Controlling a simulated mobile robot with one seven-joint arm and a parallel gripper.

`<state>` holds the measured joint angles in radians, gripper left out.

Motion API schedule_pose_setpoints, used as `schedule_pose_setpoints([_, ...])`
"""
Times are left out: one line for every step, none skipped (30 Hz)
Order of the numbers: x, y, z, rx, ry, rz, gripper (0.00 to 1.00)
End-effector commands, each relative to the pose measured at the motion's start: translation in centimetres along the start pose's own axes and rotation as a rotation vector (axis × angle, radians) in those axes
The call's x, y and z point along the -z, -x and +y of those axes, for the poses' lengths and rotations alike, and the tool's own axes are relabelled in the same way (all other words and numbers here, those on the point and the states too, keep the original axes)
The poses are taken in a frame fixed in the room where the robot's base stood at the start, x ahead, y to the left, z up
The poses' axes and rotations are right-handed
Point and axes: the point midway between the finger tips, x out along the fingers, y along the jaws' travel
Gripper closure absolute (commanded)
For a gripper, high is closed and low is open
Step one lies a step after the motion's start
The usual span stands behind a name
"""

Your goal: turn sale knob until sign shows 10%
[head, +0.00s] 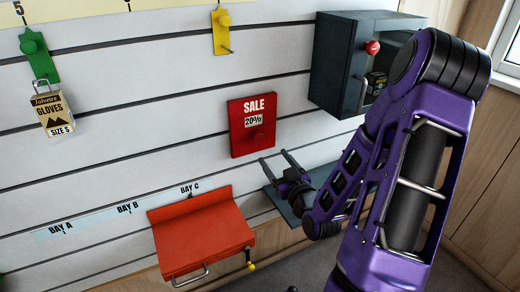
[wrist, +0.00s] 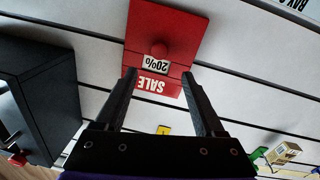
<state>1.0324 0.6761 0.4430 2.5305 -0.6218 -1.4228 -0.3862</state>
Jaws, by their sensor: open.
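The red sale sign (head: 237,142) hangs on the slatted wall in the middle of the head view. Its small window reads 20%. The round red sale knob (head: 257,137) is below the window. In the wrist view the sign appears upside down, with the knob (wrist: 158,49) just beyond my fingertips and roughly centred between them. My gripper (head: 274,157) is open and empty, below and slightly right of the sign in the head view. Its fingers (wrist: 159,73) point towards the sign and appear apart from the knob.
A dark cabinet (head: 335,65) with a red knob is at the upper right. A red-orange box (head: 200,235) with a handle is at the lower left of my gripper. A dark shelf (head: 283,208) lies behind my gripper. Gloves (head: 53,113) hang at the left.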

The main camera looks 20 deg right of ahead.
Motion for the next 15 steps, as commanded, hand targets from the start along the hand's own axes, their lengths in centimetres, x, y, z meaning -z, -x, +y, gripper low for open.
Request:
schedule_pose_setpoints([0.1, -1.4, 0.0, 0.001, 0.000, 0.003, 0.29])
schedule_pose_setpoints([0.2, -2.1, 0.0, 0.002, 0.000, 0.004, 0.29])
schedule_pose_setpoints([0.2, -3.0, 0.0, 0.000, -0.001, 0.004, 0.29])
schedule_pose_setpoints([0.1, -3.6, 0.0, 0.000, -0.001, 0.003, 0.29])
schedule_pose_setpoints([0.1, -4.3, 0.0, 0.001, -0.001, 0.004, 0.29])
schedule_pose_setpoints([0.1, -5.2, 0.0, 0.001, -0.002, 0.003, 0.29])
schedule_pose_setpoints([0.1, -5.8, 0.0, 0.000, -0.002, 0.004, 0.29])
schedule_pose_setpoints([0.1, -6.4, 0.0, 0.001, -0.001, 0.003, 0.29])
schedule_pose_setpoints([0.1, -7.2, 0.0, 0.000, -0.001, 0.003, 0.29])
schedule_pose_setpoints([0.1, -7.8, 0.0, 0.000, -0.002, 0.003, 0.29])
schedule_pose_setpoints([0.1, -8.3, 0.0, 0.000, -0.002, 0.002, 0.29])
schedule_pose_setpoints([0.1, -8.9, 0.0, 0.000, -0.002, 0.003, 0.29])
schedule_pose_setpoints([0.1, -9.3, 0.0, 0.000, -0.002, 0.002, 0.29])
schedule_pose_setpoints([0.1, -9.7, 0.0, 0.000, -0.001, 0.002, 0.29])
schedule_pose_setpoints([0.1, -10.2, 0.0, -0.001, -0.002, 0.002, 0.29])
